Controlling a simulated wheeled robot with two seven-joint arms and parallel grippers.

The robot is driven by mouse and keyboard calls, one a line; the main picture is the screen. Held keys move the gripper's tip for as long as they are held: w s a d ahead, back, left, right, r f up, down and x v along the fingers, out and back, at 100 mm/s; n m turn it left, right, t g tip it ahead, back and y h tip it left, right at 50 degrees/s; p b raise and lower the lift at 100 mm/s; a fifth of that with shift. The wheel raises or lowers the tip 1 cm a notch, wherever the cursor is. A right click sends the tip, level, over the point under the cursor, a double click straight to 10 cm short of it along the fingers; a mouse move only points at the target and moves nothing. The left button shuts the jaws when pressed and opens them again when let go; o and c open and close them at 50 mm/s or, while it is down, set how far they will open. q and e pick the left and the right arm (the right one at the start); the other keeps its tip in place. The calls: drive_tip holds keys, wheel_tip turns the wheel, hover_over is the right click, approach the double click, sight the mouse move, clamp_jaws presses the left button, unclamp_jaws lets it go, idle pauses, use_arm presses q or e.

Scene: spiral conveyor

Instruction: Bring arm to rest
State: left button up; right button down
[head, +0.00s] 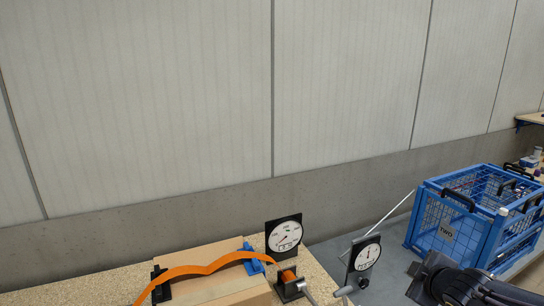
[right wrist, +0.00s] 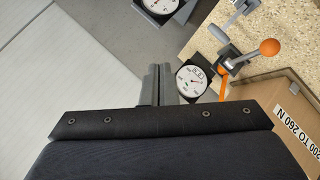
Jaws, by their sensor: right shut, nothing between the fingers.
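My right arm (head: 465,283) comes in at the lower right of the head view, in front of the blue wire crate. In the right wrist view my right gripper (right wrist: 158,80) shows its two grey fingers close together, shut with nothing between them. Beyond the fingers lie two round dial gauges and a bench with an orange-knobbed lever (right wrist: 268,48). The fingers look apart from these things. My left arm and gripper are not in view.
A bench holds a cardboard box (head: 215,283), a wavy orange strip (head: 200,267) and a dial gauge (head: 285,235). A second gauge (head: 366,254) stands to its right. A blue wire crate (head: 470,222) marked TWO stands at the right. A pale wall (head: 140,110) runs behind.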

drive_tip(key=s+a+f+m+g+y, duration=0.1)
drive_tip(key=s+a+m, duration=0.3)
drive_tip(key=s, duration=0.5)
drive_tip(key=s+a+m+g+y, duration=0.2)
drive_tip(key=s+a+m, duration=0.2)
drive_tip(key=s, duration=0.4)
drive_tip(key=s+a+f+m+g+y, duration=0.1)
drive_tip(key=s+a+m, duration=0.3)
drive_tip(key=s, duration=0.5)
drive_tip(key=shift+s+a+f+m+g+y, duration=0.3)
drive_tip(key=shift+a+g, duration=0.4)
drive_tip(key=shift+a, duration=0.05)
